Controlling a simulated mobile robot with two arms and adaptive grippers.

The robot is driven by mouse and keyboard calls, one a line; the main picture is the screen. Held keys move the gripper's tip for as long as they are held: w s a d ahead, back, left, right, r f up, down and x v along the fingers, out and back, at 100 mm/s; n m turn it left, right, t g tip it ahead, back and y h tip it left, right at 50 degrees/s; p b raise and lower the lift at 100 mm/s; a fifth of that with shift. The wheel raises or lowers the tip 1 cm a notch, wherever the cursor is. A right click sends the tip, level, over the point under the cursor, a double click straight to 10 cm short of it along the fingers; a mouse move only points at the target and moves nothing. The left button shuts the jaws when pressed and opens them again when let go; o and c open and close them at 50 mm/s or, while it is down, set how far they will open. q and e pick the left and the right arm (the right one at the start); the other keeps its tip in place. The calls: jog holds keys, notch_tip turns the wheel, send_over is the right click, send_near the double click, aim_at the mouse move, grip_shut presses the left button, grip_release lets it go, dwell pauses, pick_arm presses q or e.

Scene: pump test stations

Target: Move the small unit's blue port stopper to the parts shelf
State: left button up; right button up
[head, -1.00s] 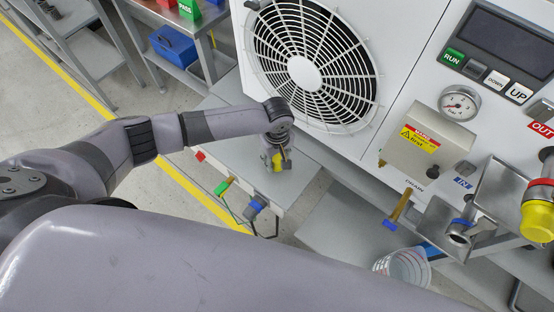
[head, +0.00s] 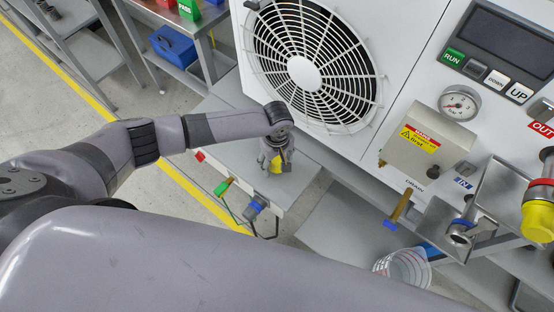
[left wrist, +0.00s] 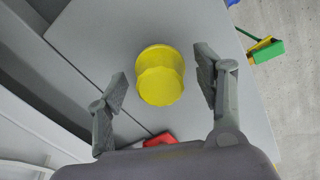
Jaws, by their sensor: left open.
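My left gripper (head: 276,168) is open above a grey bench top (head: 225,130). Its fingers stand on either side of a yellow stopper (left wrist: 160,78) in the left wrist view, apart from it. The yellow stopper also shows under the gripper in the head view (head: 276,165), partly hidden. The green one shows in the left wrist view (left wrist: 266,51), with a bit of blue at the top edge. I cannot tell which surface is the parts shelf. My right gripper is out of view.
A large white unit with a fan grille (head: 312,65) stands behind the bench. A gauge (head: 459,104), a brass pipe with a blue end (head: 400,207) and a clear beaker (head: 405,268) are to the right.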

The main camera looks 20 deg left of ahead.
aim_at(277, 160)
pick_arm(q)
jog(key=shift+r, duration=0.1)
notch_tip(277, 160, up, 12)
dwell(0.4)
dwell(0.4)
